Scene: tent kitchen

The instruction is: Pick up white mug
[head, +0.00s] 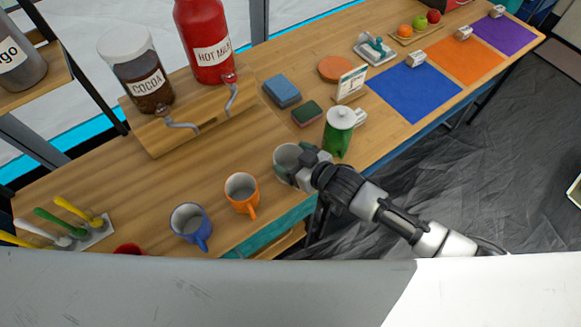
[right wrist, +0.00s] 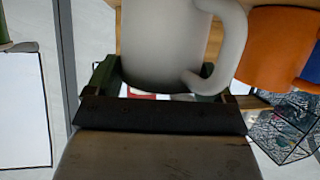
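The white mug (head: 287,154) stands on the wooden table, left of the green lidded jar. My right gripper (head: 303,165) is at the mug's near right side and hides part of it. In the right wrist view the mug (right wrist: 160,45) is close and upright, with its handle on the right. My right gripper's fingers are spread wide, one on each side of the mug's lower part. I cannot see a firm grip on it. My left gripper is not in view.
An orange mug (head: 242,192) and a blue mug (head: 190,225) stand left of the white mug. The green jar (head: 339,132) is close on its right. A wooden stand (head: 185,125) holds cocoa (head: 137,70) and hot milk (head: 207,38) dispensers. Sponges (head: 282,91) lie behind.

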